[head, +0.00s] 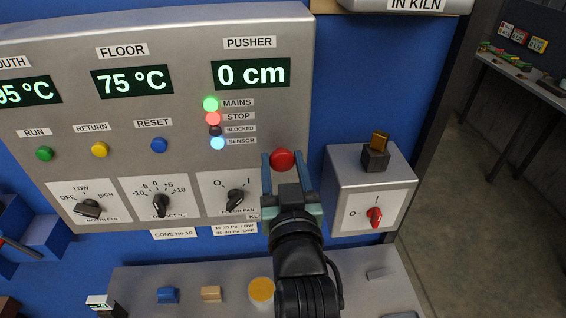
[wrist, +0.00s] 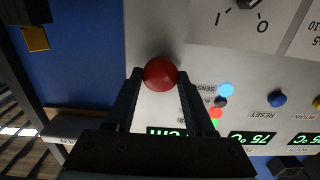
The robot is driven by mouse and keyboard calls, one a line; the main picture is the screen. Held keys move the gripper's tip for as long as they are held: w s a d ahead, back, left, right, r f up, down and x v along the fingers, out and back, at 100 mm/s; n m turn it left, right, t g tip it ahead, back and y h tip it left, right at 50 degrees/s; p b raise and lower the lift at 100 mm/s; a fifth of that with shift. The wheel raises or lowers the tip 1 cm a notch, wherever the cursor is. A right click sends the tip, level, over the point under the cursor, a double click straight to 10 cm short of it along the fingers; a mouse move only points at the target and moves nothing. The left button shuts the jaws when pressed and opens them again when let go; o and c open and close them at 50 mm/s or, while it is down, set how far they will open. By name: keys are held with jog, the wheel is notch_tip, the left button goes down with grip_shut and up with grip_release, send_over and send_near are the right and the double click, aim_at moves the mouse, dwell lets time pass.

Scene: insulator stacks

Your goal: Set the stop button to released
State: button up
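The red round stop button (head: 281,159) stands out from the grey panel below the lamps. My gripper (head: 283,162) reaches it from the front, one finger on each side of the button. In the wrist view the red button (wrist: 160,74) sits between the two fingertips of my gripper (wrist: 160,76). The fingers are spread wide and lie very close to the button's sides; I see no clear squeeze on it. The red lamp (head: 213,118) labelled STOP is lit. The button's stem is hidden behind its head.
A grey box (head: 345,180) with a red switch (head: 375,216) and a dark holder with a yellow top (head: 376,148) stands close to the right. A ledge (head: 205,276) with small blocks is below.

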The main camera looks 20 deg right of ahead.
grip_shut()
jog(key=shift+s+a+f, duration=0.1)
jog(key=shift+s, duration=0.2)
jog(key=shift+s+a, duration=0.1)
jog(key=shift+s, duration=0.25)
jog(key=shift+o, duration=2)
grip_release()
jog(key=shift+o, duration=1.4)
jog(key=shift+s, duration=0.1)
